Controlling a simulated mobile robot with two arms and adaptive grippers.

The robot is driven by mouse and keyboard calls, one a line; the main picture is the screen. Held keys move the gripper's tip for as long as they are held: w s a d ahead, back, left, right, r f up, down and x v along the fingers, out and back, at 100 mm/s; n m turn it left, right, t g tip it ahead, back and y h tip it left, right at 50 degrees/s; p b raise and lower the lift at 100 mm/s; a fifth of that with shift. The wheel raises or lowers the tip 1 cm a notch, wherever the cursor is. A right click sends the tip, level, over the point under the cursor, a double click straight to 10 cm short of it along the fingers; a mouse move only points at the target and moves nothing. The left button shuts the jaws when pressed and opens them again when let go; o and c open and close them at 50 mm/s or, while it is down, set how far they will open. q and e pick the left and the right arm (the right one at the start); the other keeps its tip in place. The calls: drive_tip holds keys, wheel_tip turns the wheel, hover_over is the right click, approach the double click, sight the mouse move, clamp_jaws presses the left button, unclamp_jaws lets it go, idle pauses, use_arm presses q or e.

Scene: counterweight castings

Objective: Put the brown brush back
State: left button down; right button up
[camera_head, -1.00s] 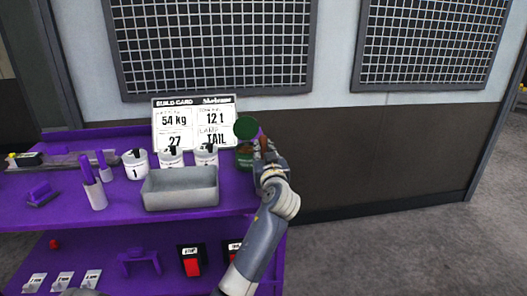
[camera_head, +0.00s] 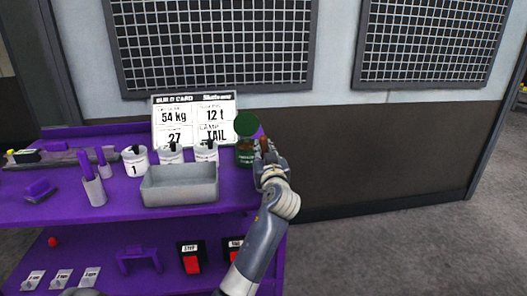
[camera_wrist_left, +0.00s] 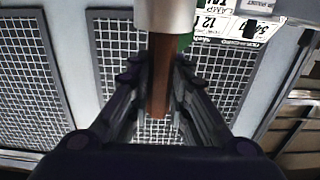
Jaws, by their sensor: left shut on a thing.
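My left gripper (camera_head: 266,150) is at the right end of the purple bench's top, just right of a dark green can (camera_head: 244,158) whose round green lid (camera_head: 246,124) stands up. The gripper is shut on the brown brush; a small brown part (camera_head: 264,144) shows at the fingers. In the left wrist view the brown shaft (camera_wrist_left: 160,80) lies between the fingers (camera_wrist_left: 158,95). A pale cylindrical part (camera_wrist_left: 165,14) adjoins it at the top edge; I cannot tell if it belongs to the brush. My right gripper is not in view.
The purple bench (camera_head: 130,212) carries a grey tray (camera_head: 180,187), several white numbered cups (camera_head: 135,161), a white holder with a purple-handled tool (camera_head: 94,190) and a build card (camera_head: 195,122). A lower shelf holds black-and-red boxes (camera_head: 191,260). Floor right of the bench is clear.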

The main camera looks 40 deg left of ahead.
use_arm(q)
drive_tip(key=shift+f, duration=0.3)
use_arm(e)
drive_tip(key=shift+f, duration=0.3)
use_arm(q)
drive_tip(key=c, duration=1.4)
unclamp_jaws()
drive_tip(key=shift+s+d+f, duration=0.1)
drive_tip(key=v, duration=0.7)
drive_tip(key=shift+s+d, duration=0.2)
drive_tip(key=shift+d, duration=0.1)
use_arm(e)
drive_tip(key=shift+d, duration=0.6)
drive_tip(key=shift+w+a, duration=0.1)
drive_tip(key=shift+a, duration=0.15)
